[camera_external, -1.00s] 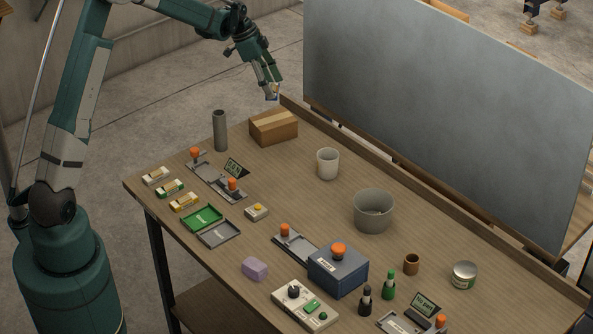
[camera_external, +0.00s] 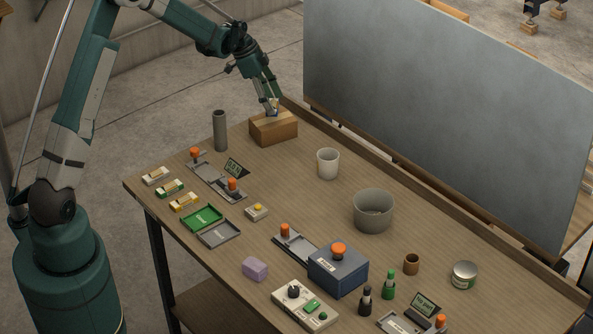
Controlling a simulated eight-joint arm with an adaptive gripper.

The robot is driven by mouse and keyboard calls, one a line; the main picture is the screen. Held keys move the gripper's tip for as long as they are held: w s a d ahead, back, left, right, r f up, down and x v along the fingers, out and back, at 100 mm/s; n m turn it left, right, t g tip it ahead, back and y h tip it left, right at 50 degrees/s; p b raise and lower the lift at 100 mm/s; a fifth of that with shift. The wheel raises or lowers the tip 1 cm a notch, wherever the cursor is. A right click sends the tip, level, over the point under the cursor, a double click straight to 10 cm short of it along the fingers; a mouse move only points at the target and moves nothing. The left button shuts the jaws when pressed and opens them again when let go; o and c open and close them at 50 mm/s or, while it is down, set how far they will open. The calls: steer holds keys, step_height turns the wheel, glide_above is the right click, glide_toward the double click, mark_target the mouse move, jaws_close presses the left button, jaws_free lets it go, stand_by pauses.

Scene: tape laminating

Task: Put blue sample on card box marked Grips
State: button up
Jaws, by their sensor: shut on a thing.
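The brown card box (camera_external: 274,129) stands at the far left end of the table, by the back rail. No mark on it can be read in this view. My gripper (camera_external: 273,110) is right at the top of the box, pointing down. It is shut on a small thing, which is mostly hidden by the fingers. Its colour cannot be made out clearly, so I cannot tell for sure that it is the blue sample. Whether it touches the box top is also unclear.
A dark grey cylinder (camera_external: 220,131) stands left of the box and a white cup (camera_external: 328,163) to its right. Small samples (camera_external: 170,188), trays (camera_external: 202,218) and orange-knobbed fixtures (camera_external: 232,186) lie nearer. A large grey panel (camera_external: 440,120) rises behind the table.

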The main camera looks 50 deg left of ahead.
steer(key=shift+f, duration=1.75)
steer(key=shift+f, duration=0.15)
steer(key=o, duration=0.9)
steer(key=v, duration=1.2)
steer(key=shift+d+r, duration=0.1)
steer(key=shift+r, duration=0.15)
